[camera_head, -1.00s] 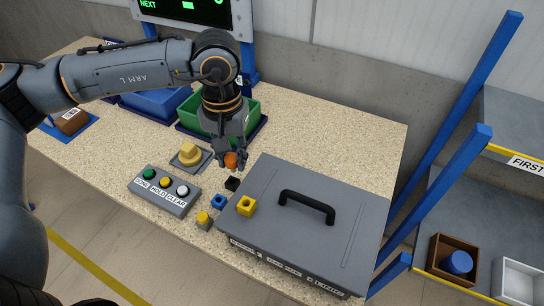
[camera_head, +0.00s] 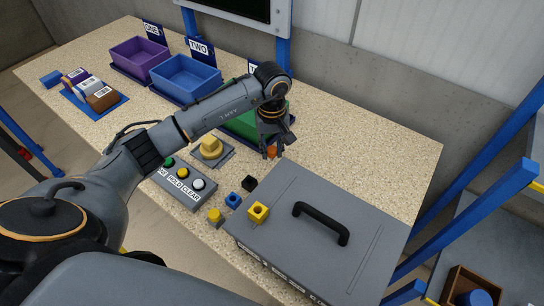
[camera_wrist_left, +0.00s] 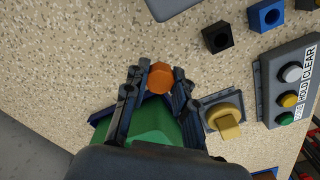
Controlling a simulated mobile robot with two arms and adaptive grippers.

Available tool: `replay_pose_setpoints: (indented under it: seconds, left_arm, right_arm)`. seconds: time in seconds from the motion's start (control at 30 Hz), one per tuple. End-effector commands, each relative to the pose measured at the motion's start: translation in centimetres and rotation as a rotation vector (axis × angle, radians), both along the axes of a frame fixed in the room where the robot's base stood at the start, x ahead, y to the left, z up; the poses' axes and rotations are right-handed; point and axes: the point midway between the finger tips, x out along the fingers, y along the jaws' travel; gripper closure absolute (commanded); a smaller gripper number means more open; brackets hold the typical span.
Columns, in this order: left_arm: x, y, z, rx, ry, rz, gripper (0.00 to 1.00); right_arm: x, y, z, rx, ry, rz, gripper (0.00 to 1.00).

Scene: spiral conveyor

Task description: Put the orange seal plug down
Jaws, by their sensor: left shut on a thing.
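The orange seal plug (camera_head: 271,152) is between the fingertips of my left gripper (camera_head: 274,143), just behind the grey case. In the left wrist view, the plug (camera_wrist_left: 160,76) shows as an orange top between the two dark fingers (camera_wrist_left: 160,80). My left gripper is shut on it. The bench top (camera_wrist_left: 80,60) lies below; I cannot tell whether the plug touches it. My fingers partly cover the plug in the head view. My right gripper is not in view.
A grey case (camera_head: 330,205) with a black handle stands nearby, a yellow block (camera_head: 258,211) on it. A black block (camera_head: 249,183), blue block (camera_head: 233,200), button box (camera_head: 190,190), yellow knob (camera_head: 211,146) and green bin (camera_head: 240,124) are close. Bare bench lies right of the gripper.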

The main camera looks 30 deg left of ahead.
Motion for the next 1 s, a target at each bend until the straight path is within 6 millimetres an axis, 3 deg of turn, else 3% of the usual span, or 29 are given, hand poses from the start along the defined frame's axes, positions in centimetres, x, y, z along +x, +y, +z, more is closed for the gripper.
replay_pose_setpoints:
  seconds: [0.4, 0.77, 0.8, 0.9, 1.0]
  left_arm:
    - [0.0, -0.1, -4.2, 0.0, 0.0, -0.002, 1.0]
    - [0.0, 0.0, -4.7, 0.0, -0.002, -0.003, 1.0]
    - [0.0, 0.0, -4.6, 0.0, -0.002, -0.003, 0.7]
    - [0.0, -0.1, -4.5, 0.0, -0.001, -0.003, 0.51]
    - [0.0, 0.0, -4.5, 0.0, -0.001, -0.003, 0.51]
  right_arm:
    - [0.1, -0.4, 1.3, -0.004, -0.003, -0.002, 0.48]
    - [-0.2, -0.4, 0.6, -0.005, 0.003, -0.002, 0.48]
    - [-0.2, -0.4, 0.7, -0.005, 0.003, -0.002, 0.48]
    - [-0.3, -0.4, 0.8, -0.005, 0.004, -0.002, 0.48]
    - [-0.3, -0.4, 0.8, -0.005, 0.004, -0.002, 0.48]
